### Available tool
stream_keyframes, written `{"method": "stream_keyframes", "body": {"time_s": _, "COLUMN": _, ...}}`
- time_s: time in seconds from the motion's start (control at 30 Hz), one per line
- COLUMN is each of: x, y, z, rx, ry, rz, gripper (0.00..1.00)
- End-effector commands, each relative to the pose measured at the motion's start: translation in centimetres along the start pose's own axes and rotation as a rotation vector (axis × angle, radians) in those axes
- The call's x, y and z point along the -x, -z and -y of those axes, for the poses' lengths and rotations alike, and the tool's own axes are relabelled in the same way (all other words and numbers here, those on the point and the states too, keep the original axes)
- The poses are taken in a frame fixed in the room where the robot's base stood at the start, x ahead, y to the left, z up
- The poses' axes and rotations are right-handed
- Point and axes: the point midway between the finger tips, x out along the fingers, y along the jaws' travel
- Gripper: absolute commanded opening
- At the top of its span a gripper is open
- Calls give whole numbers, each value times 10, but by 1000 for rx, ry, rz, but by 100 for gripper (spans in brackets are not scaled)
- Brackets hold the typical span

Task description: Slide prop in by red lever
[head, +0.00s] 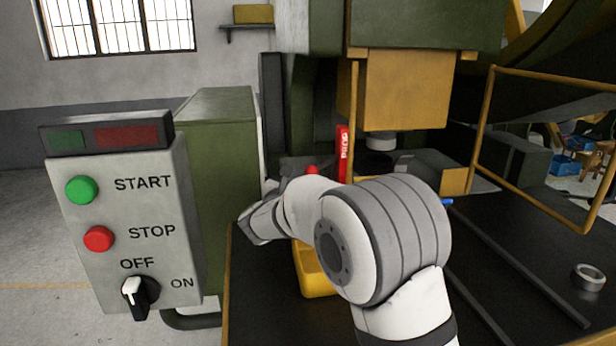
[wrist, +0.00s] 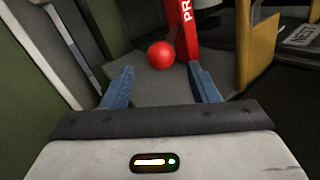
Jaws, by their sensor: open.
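The prop is an upright red bar with white lettering (head: 343,152), standing left of the press's yellow block. It also shows at the top of the wrist view (wrist: 181,14). The lever's red ball knob (wrist: 160,55) is just left of the prop in the wrist view, and a short arm appears to run from it towards the prop. In the head view only the knob's top (head: 312,169) shows above my arm. My gripper (wrist: 161,84) is open and empty, its blue fingers apart, with the knob ahead between them and not touched.
A control box (head: 130,225) with START, STOP and an OFF/ON switch stands left of my arm. The yellow press block (head: 408,90) hangs above the dark table (head: 500,235). A yellow guard frame (head: 530,75) and a metal ring (head: 588,277) are at right.

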Motion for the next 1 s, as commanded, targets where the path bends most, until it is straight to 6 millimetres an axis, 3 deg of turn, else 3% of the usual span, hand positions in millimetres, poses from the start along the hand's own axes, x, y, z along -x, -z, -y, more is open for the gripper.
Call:
{"method": "stream_keyframes", "body": {"time_s": 0.2, "x": -38, "y": -1, "z": 2, "rx": -1, "ry": 5, "rz": -1, "gripper": 54}}
{"method": "stream_keyframes", "body": {"time_s": 0.4, "x": -59, "y": -1, "z": 2, "rx": -2, "ry": 4, "rz": -1, "gripper": 54}}
{"method": "stream_keyframes", "body": {"time_s": 0.73, "x": -63, "y": 0, "z": 3, "rx": -2, "ry": 4, "rz": -2, "gripper": 54}}
{"method": "stream_keyframes", "body": {"time_s": 1.0, "x": -63, "y": 0, "z": 3, "rx": -2, "ry": 5, "rz": -2, "gripper": 32}}
